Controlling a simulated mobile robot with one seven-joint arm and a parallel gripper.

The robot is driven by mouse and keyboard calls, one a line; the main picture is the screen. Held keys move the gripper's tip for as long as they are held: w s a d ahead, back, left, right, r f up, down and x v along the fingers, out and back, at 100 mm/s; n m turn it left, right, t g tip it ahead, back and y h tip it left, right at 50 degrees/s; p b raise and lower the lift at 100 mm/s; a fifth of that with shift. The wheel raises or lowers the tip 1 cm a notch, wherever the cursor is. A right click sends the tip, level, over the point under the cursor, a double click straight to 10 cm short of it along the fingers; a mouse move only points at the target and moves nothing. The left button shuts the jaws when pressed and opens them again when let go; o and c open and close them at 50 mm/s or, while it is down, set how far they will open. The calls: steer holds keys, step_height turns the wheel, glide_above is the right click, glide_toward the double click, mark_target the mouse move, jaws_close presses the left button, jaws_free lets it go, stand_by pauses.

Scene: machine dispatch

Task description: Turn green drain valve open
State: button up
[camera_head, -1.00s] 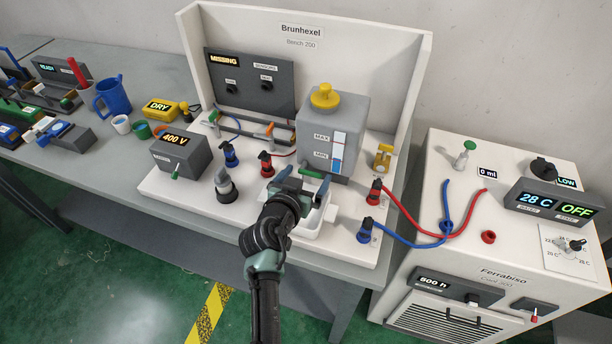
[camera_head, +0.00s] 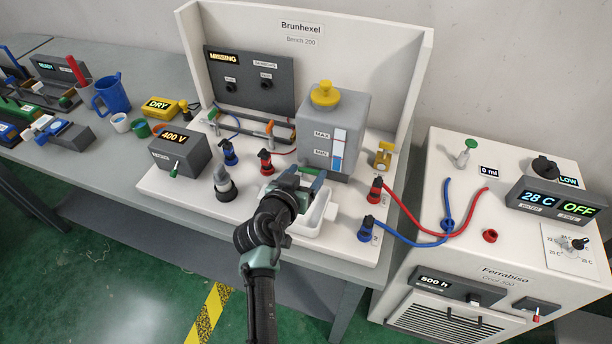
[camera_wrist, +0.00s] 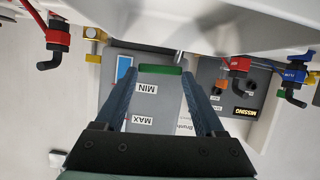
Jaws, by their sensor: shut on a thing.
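The green drain valve handle (camera_head: 311,171) is a short bar at the foot of the grey tank (camera_head: 345,115), low on its front. It also shows in the wrist view (camera_wrist: 160,69), lying crosswise between my fingertips. My gripper (camera_head: 302,182) is at the valve, its fingers on either side of the handle; in the wrist view my gripper (camera_wrist: 160,66) is shut on it. The tank's level window shows blue liquid near the MIN label. My gripper partly hides the handle and the valve body in the head view.
A white tray (camera_head: 318,222) lies under my gripper. Red (camera_head: 375,190) and blue (camera_head: 367,229) hose connectors stand to the right, and a black-and-grey fitting (camera_head: 224,185) to the left. The 400 V box (camera_head: 180,152) is farther left. The cooler (camera_head: 465,240) stands at right.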

steer(key=n+h+b, duration=0.1)
steer(key=b, duration=0.1)
steer(key=n+h+b, duration=0.1)
steer(key=b, duration=0.1)
steer(key=shift+w+a+n, duration=0.15)
steer(key=shift+a+n, duration=0.15)
steer(key=shift+a, duration=0.1)
steer(key=n+h+b, duration=0.1)
steer(key=b, duration=0.1)
steer(key=a+n+h+b, duration=0.1)
steer(key=n+b, duration=0.1)
steer(key=shift+w+r+g, duration=0.15)
steer(key=shift+r+g, duration=0.05)
steer(key=shift+g, duration=0.1)
steer(key=n+b, duration=0.1)
steer(key=n+h+b, duration=0.1)
steer(key=n+b, duration=0.1)
steer(key=shift+w+a+h, duration=0.1)
steer(key=shift+a+h, duration=0.2)
steer(key=shift+a, duration=0.05)
steer(key=shift+w+a+n+t+h+b, duration=0.1)
steer(key=shift+a+n+t+h+b, duration=0.15)
steer(key=shift+n+b, duration=0.4)
steer(key=shift+a+n+t+h+b, duration=0.1)
steer(key=shift+n+t+h+b, duration=0.2)
steer(key=shift+n+b, duration=0.3)
steer(key=shift+n, duration=0.35)
steer(key=o, duration=1.3)
steer(key=shift+o, duration=0.2)
